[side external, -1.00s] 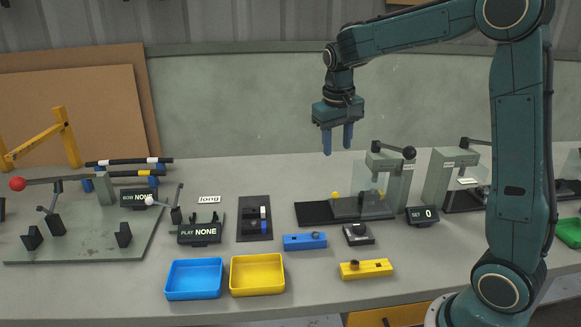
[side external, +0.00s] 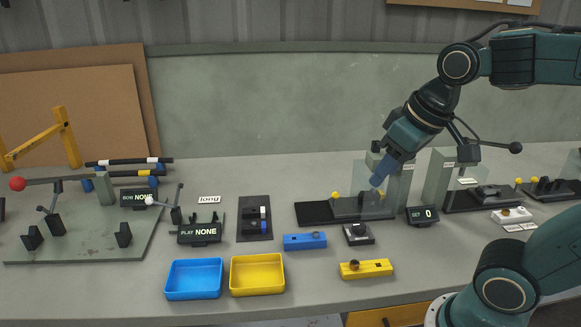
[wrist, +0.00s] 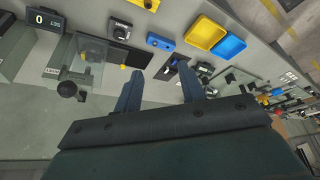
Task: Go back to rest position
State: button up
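My gripper (side external: 377,182) hangs in the air at the right of the side external view, tilted with its blue fingers pointing down and left. It appears in front of the clear panel of a grey press-like stand (side external: 402,180). In the wrist view my gripper (wrist: 159,72) has its two blue fingers spread apart with nothing between them. The fingers overlap in the side external view, so the gap shows only in the wrist view.
A blue tray (side external: 194,296) and a yellow tray (side external: 257,290) stand empty near the front edge. A blue block (side external: 304,242), a yellow block (side external: 366,269) and a counter display (side external: 422,215) sit on the bench. Several lever devices stand at the left.

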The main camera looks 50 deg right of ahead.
jog(key=shift+n+t+y, duration=0.3)
jog(key=shift+n+t, duration=0.1)
jog(key=shift+n, duration=0.1)
jog(key=s, duration=0.1)
jog(key=s+a+f, duration=0.1)
jog(key=s, duration=0.1)
jog(key=s+a, duration=0.1)
jog(key=shift+s+a+f, duration=0.1)
jog(key=shift+s+f, duration=0.1)
jog(key=shift+f, duration=0.2)
